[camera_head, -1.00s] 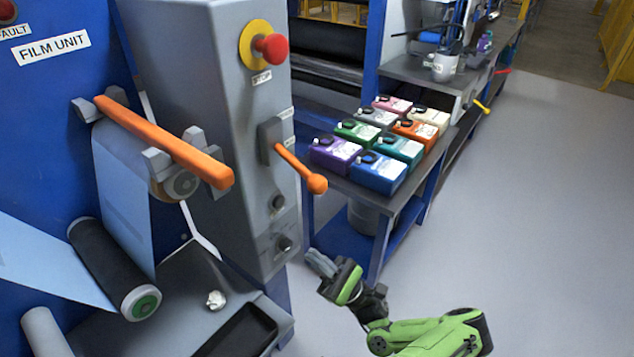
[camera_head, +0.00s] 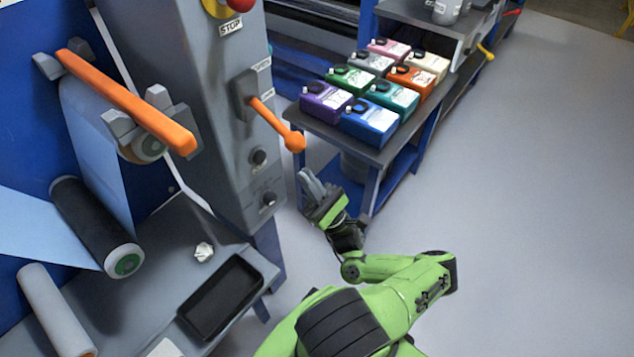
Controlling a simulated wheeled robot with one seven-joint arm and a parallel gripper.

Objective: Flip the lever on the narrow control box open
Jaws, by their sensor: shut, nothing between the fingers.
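The narrow control box (camera_head: 222,120) is a tall grey cabinet left of centre. Its orange lever (camera_head: 270,118) comes out of a dark grey mount (camera_head: 244,95) and slopes down to the right, ending in a round knob (camera_head: 294,142). Small labels sit above and beside the mount. My gripper (camera_head: 306,178) is shut and empty, pointing up, a little below the knob in the picture and apart from it. My green arm reaches up from the bottom.
An orange bar (camera_head: 125,98) is on the blue film unit at left. A red stop button (camera_head: 235,5) tops the box. Several coloured jugs (camera_head: 368,122) stand on a bench (camera_head: 385,155) behind. A black tray (camera_head: 220,297) lies below. The floor at right is clear.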

